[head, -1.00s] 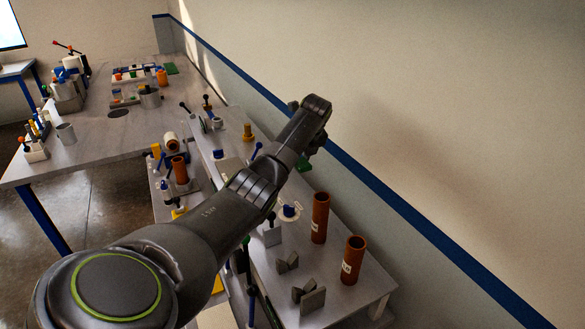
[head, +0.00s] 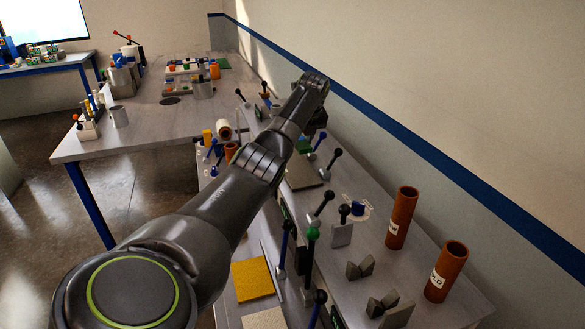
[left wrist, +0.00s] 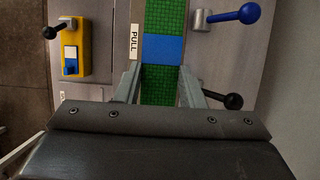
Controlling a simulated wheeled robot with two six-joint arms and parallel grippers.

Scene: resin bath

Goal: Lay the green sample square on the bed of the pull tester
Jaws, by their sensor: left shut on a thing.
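My left gripper (head: 308,135) is above the wall-side bench, with its fingertips mostly hidden behind the arm in the head view. In the left wrist view its two fingers (left wrist: 160,88) are shut on the green sample square (left wrist: 158,85), which has a fine grid. A blue band (left wrist: 163,50) and more green grid show beyond the fingers; I cannot tell whether they are one piece with it. A white PULL label (left wrist: 134,41) lies just left, on the pull tester. Whether the square touches the bed is unclear. My right gripper is not in view.
A blue-knobbed lever (left wrist: 235,14) and a black knob (left wrist: 233,101) stand right of the fingers. A yellow device (left wrist: 72,50) is at left. Brown tubes (head: 401,218) and grey blocks (head: 360,268) stand nearer on the bench. The wall (head: 430,100) is close at right.

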